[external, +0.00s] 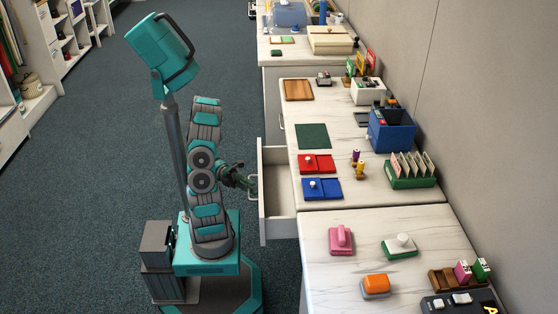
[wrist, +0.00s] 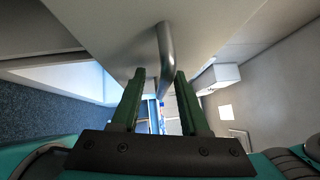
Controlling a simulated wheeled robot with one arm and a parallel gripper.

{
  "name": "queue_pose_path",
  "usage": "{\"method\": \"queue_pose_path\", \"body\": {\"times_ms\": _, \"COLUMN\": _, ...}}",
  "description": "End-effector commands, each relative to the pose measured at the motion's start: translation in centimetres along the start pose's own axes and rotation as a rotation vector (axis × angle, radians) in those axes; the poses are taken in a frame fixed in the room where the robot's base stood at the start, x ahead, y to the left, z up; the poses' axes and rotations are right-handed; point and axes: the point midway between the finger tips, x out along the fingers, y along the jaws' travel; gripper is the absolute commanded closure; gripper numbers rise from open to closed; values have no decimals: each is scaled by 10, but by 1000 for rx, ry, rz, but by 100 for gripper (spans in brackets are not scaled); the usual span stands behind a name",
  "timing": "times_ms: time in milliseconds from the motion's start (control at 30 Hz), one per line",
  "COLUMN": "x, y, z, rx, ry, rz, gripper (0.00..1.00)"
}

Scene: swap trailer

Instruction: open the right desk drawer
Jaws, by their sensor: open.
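The desk drawer (external: 279,209) nearest my gripper stands pulled out from the white desk (external: 318,88), and the visible part of its inside looks empty. Its pale front panel also shows in the wrist view (wrist: 110,28). A grey metal bar handle (wrist: 166,48) is on that front. My gripper (external: 249,184) is at the drawer front in the external view. In the wrist view my gripper (wrist: 160,76) has its two green fingers apart, with the handle in the gap between the fingertips. I cannot tell whether either finger touches it.
On the desktop above the drawer lie a red tray (external: 317,164), a blue tray (external: 321,189) and a dark green mat (external: 313,137). A blue bin (external: 390,134) stands farther back. A nearer table (external: 345,286) is beside the drawer. The carpet (external: 90,170) left of me is clear.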

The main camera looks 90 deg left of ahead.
Motion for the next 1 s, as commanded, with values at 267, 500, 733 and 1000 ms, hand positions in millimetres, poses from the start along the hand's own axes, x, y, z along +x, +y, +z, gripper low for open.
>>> {"method": "queue_pose_path", "body": {"times_ms": 267, "x": 29, "y": 16, "z": 28, "rx": 6, "ry": 5, "rz": 4, "gripper": 55}}
{"method": "queue_pose_path", "body": {"times_ms": 500, "x": 60, "y": 16, "z": 57, "rx": 3, "ry": 7, "rz": -3, "gripper": 55}}
{"method": "queue_pose_path", "body": {"times_ms": 733, "x": 81, "y": 17, "z": 79, "rx": -1, "ry": 5, "rz": -7, "gripper": 55}}
{"method": "queue_pose_path", "body": {"times_ms": 1000, "x": 92, "y": 22, "z": 89, "rx": 0, "ry": 4, "rz": -4, "gripper": 55}}
